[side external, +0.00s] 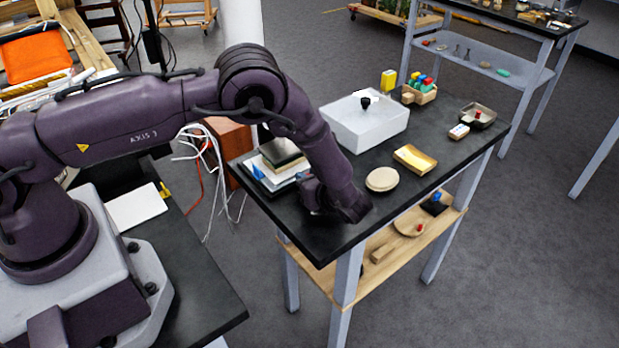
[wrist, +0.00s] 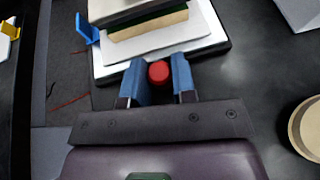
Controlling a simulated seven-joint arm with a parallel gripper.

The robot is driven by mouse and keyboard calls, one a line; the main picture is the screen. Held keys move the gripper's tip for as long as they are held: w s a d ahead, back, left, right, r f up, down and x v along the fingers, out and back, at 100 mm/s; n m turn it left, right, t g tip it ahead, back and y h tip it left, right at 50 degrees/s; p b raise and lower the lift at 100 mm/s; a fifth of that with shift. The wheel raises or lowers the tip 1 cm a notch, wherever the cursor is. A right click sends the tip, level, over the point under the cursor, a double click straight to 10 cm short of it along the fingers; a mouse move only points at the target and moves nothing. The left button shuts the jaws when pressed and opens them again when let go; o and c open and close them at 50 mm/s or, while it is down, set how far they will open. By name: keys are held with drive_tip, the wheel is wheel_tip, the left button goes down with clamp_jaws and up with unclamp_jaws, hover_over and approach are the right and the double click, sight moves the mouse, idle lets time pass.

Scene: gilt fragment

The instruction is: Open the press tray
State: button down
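The press tray (wrist: 98,70) is a low black tray holding a stack of white sheets (wrist: 187,42) and darker boards or books. It also shows at the table's left end in the side view, near my arm. A red knob (wrist: 158,74) is at its near edge in the wrist view. Whether the tray has slid out cannot be seen.
A blue clip-like piece (wrist: 87,28) stands at the tray's left side. A round pale dish (side external: 382,179), a gold tray (side external: 415,159) and a white bin (side external: 364,124) stand on the black table. Bare table top lies right of my gripper.

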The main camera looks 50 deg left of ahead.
sight(342, 221)
drive_tip(key=d, duration=1)
drive_tip(key=shift+d, duration=0.3)
drive_tip(key=c, duration=0.9)
unclamp_jaws()
drive_tip(key=v, duration=1.3)
